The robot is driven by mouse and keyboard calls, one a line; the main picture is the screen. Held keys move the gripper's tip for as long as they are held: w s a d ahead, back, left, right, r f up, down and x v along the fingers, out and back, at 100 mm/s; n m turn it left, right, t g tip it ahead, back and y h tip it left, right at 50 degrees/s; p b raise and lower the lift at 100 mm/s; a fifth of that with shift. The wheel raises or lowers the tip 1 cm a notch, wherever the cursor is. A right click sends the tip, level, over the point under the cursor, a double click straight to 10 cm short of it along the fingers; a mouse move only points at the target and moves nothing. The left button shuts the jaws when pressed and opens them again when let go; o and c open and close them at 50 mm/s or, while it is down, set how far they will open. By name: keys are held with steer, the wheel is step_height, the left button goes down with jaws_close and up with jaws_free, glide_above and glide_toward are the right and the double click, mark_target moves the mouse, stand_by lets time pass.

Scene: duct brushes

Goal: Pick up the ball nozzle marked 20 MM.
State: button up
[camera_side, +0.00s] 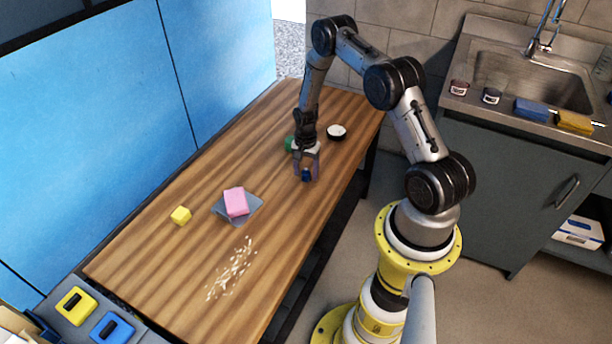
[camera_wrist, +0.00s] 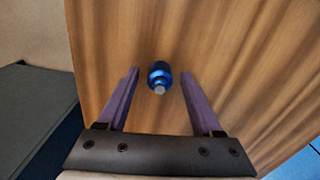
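A small blue piece with a pale metal stub (camera_wrist: 159,77) lies on the wooden table, between and slightly beyond the finger line of my gripper (camera_wrist: 160,73). It looks like a nozzle, but no 20 MM marking is readable. In the side view the blue piece (camera_side: 306,176) shows between the purple fingers of my gripper (camera_side: 306,172), which points down near the table. The fingers are apart, with a visible gap on both sides of the piece in the wrist view.
The table's right edge is close.

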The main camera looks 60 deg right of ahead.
jaws_close()
steer(key=shift+r, duration=0.1)
